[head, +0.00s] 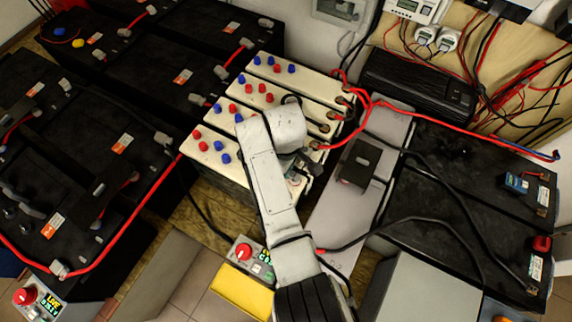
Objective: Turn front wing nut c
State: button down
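Cream-white batteries (222,176) with red and blue caps stand side by side in the middle of the head view. Dark round terminals (331,115) with cables sit at their right ends. My white arm reaches up from the bottom and bends over the front battery. My gripper (300,178) points down at the right end of that front battery, beside the red cable. The arm partly hides it, and I cannot see whether its fingers are open or touch anything. I cannot make out front wing nut c; the arm and gripper cover part of that end.
Large black batteries (85,130) with red cables fill the left. More black batteries (455,190) and a black ribbed box (420,85) are at the right. Loose black and red cables cross the grey panel (335,225). A control box (246,252) with a red knob stands below.

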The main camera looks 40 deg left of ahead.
jog(key=shift+n, duration=0.3)
jog(key=c, duration=1.4)
grip_release()
jog(key=shift+c, duration=0.2)
jog(key=shift+r, duration=0.15)
notch_tip(320, 180, up, 11)
jog(key=shift+f, duration=0.2)
